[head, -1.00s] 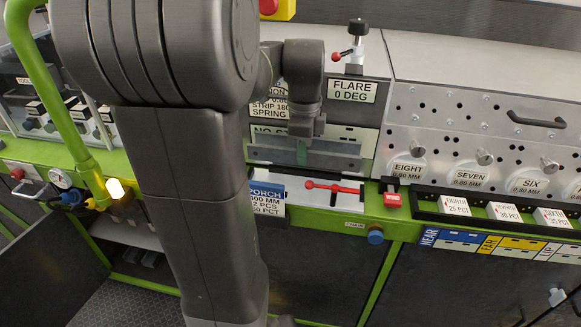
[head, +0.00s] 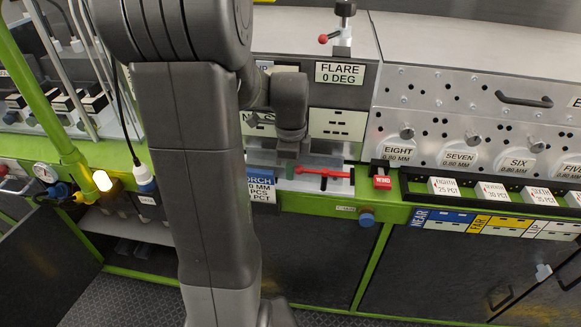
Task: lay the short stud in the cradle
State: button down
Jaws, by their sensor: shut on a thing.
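My gripper (head: 291,152) points down in front of the dark panel in the middle of the head view. It is shut on the short stud, a grey metal bar (head: 325,161) lying roughly level across the picture. The stud is low, close above the white ledge with the red lever (head: 322,172). My gripper and arm hide part of the stud, including its left end. I cannot clearly make out the cradle, or tell whether the stud touches anything below it.
A panel marked FLARE 0 DEG (head: 340,73) stands behind. A green rail (head: 330,205) runs along the front. A green post (head: 50,120) and hanging cable are left.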

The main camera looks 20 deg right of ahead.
jog(key=shift+f, duration=0.2)
jog(key=c, duration=1.5)
grip_release()
jog(key=shift+r, duration=0.15)
notch_tip(320, 180, up, 12)
jog(key=shift+r, duration=0.1)
